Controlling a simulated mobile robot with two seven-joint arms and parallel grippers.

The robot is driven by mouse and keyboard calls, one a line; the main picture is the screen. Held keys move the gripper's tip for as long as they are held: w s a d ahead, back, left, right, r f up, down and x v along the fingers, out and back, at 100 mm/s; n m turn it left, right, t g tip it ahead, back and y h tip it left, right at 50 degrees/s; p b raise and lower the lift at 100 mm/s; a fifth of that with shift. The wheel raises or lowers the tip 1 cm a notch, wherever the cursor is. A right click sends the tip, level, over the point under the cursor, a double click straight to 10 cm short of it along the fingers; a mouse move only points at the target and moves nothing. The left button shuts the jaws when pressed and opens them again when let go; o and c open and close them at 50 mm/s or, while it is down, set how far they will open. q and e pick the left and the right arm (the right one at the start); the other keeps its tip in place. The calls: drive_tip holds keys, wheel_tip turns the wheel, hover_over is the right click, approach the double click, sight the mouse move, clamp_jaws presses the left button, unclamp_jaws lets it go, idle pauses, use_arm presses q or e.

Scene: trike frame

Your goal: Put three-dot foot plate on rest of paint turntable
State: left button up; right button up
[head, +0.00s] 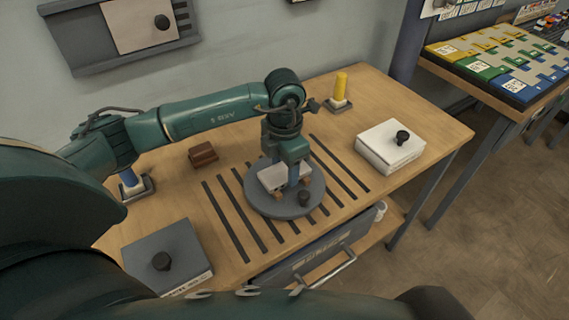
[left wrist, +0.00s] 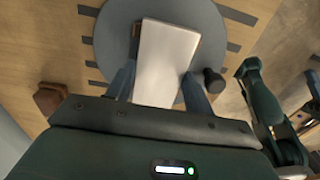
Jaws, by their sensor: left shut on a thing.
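The paint turntable (head: 262,205) is a round grey disc on the wooden table, with a dark knob (head: 304,198) near its front edge. My left gripper (head: 284,180) is over the disc, pointing down, shut on a pale flat plate (head: 271,177). The plate also shows in the left wrist view (left wrist: 166,62), between the two blue-grey fingers. No dots can be made out on it. Small brown blocks (head: 277,194) of the rest show just under the plate. I cannot tell whether the plate touches them.
A brown block (head: 203,154) lies left of the turntable. A white box with a black knob (head: 390,148) stands right, a grey box (head: 167,258) front left. A yellow post (head: 340,88) stands at the back. Dark strips cross the table around the disc.

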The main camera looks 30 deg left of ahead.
sight(284, 171)
use_arm(q)
drive_tip(key=shift+f, duration=0.1)
drive_tip(key=shift+f, duration=0.15)
drive_tip(key=o, duration=1.2)
drive_tip(key=shift+c, duration=0.2)
drive_tip(key=shift+r, duration=0.2)
wheel_tip(284, 171, up, 12)
drive_tip(key=shift+b, duration=0.45)
